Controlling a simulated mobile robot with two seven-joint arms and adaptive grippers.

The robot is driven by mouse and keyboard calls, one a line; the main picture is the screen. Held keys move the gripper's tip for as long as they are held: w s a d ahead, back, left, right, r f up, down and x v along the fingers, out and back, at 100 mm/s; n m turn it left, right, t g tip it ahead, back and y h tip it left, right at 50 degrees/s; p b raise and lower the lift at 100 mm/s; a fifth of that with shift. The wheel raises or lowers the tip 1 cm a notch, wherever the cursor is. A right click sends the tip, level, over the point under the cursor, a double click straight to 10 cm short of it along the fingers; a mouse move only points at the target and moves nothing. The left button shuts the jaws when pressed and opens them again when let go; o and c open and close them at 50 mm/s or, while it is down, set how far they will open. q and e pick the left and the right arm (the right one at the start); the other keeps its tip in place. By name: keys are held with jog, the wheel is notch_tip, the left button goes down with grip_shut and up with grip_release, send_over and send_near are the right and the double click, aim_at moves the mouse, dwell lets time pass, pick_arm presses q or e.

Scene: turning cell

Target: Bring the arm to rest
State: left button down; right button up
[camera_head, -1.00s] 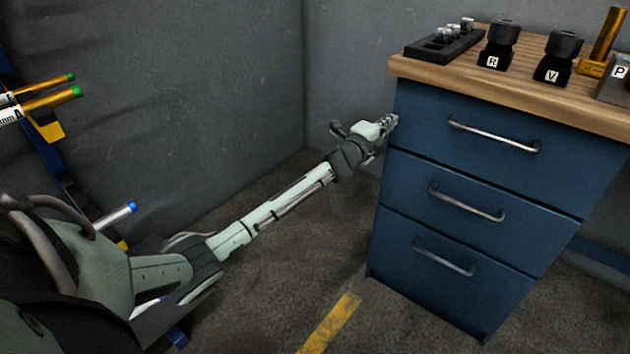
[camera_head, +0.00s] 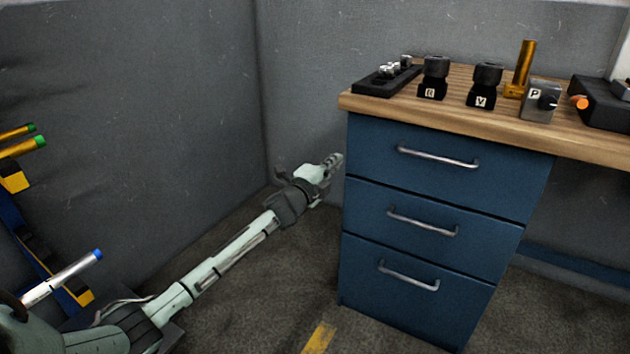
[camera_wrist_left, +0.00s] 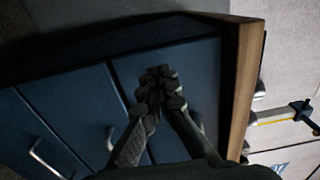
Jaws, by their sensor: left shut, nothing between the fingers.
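My left arm (camera_head: 225,258) reaches from the lower left, stretched out and sloping upward to the right. My left gripper (camera_head: 336,160) is at the left side of the blue drawer cabinet (camera_head: 435,225), below the wooden top. In the left wrist view the gripper (camera_wrist_left: 158,78) has its fingers together with nothing between them, in front of the cabinet (camera_wrist_left: 190,70). I cannot tell whether it touches the cabinet. My right gripper is not in view.
On the wooden worktop (camera_head: 450,110) stand a black tray (camera_head: 385,82), blocks marked R (camera_head: 433,80) and V (camera_head: 484,85), a brass piece (camera_head: 523,70) and a grey block marked P (camera_head: 540,100). A rack with coloured-end rods (camera_head: 60,278) is at left.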

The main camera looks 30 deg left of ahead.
pick_arm(q)
jog(key=s, duration=0.7)
jog(key=s+f+n+g+y, duration=0.2)
jog(key=s+f+n+g, duration=0.25)
jog(key=s+f, duration=0.45)
jog(key=s+f+n+g+y, duration=0.1)
jog(key=s+f+n+g, duration=0.2)
jog(key=s+f+n, duration=0.55)
jog(key=s+d+f+n+g, duration=0.2)
jog(key=s+f, duration=0.4)
jog(key=s, duration=0.4)
jog(key=s+d+f+n+g+h, duration=0.1)
jog(key=s+f+g, duration=0.4)
jog(key=s, duration=0.5)
notch_tip(320, 180, down, 2)
jog(key=shift+s+d+f+n, duration=0.15)
jog(key=shift+s+d+n, duration=0.25)
jog(key=shift+d, duration=0.75)
jog(key=shift+w, duration=0.1)
